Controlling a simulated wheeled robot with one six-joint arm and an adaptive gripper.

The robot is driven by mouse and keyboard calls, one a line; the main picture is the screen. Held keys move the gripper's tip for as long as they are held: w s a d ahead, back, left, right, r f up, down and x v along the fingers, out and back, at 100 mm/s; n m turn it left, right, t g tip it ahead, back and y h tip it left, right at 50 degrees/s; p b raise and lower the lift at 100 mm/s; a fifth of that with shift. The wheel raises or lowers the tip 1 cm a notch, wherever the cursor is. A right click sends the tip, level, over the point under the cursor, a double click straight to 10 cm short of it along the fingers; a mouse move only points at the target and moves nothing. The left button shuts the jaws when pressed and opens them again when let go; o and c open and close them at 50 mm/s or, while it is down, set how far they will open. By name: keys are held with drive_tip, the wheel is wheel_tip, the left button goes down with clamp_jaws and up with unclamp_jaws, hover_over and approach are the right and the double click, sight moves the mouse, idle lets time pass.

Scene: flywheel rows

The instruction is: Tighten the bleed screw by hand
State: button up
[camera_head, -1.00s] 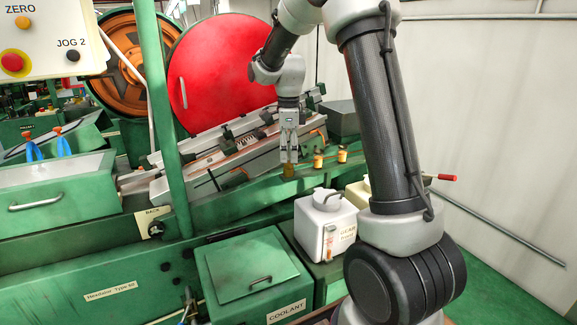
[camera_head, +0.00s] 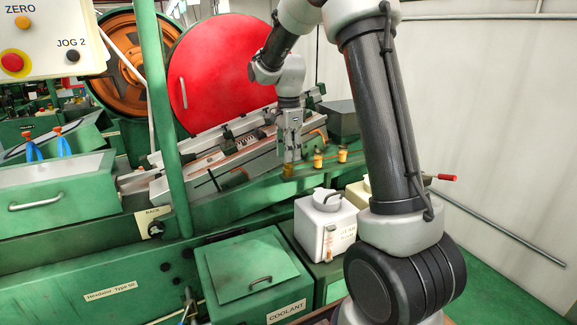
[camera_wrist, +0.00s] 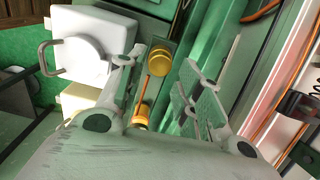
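Several small brass-yellow fittings stand in a row on the green machine ledge: one (camera_head: 288,170) below my gripper, one (camera_head: 318,161) and one (camera_head: 342,155) to its right. I cannot tell which one is the bleed screw. My gripper (camera_head: 291,158) points down over the leftmost fitting. In the wrist view, my gripper (camera_wrist: 163,78) is open, its two fingers apart with nothing held. A round stepped brass knob (camera_wrist: 159,75) shows between and beyond the fingertips. A second brass fitting (camera_wrist: 142,113) with a thin orange rod lies lower. Contact with the knob is not visible.
A white jug (camera_head: 325,225) stands in front of the ledge, beside the green coolant box (camera_head: 252,262). The sloped machine bed (camera_head: 215,160) lies left of my gripper, and a red disc (camera_head: 215,75) stands behind. A green post (camera_head: 165,130) rises at the left.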

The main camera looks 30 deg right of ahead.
sight(289, 167)
drive_tip(key=n, duration=1.1)
drive_tip(key=shift+n, duration=0.4)
drive_tip(key=n, duration=1)
drive_tip(key=shift+f, duration=0.1)
drive_tip(key=shift+f, duration=1.45)
drive_tip(key=c, duration=0.7)
drive_tip(key=m, duration=0.4)
drive_tip(key=shift+m, duration=0.3)
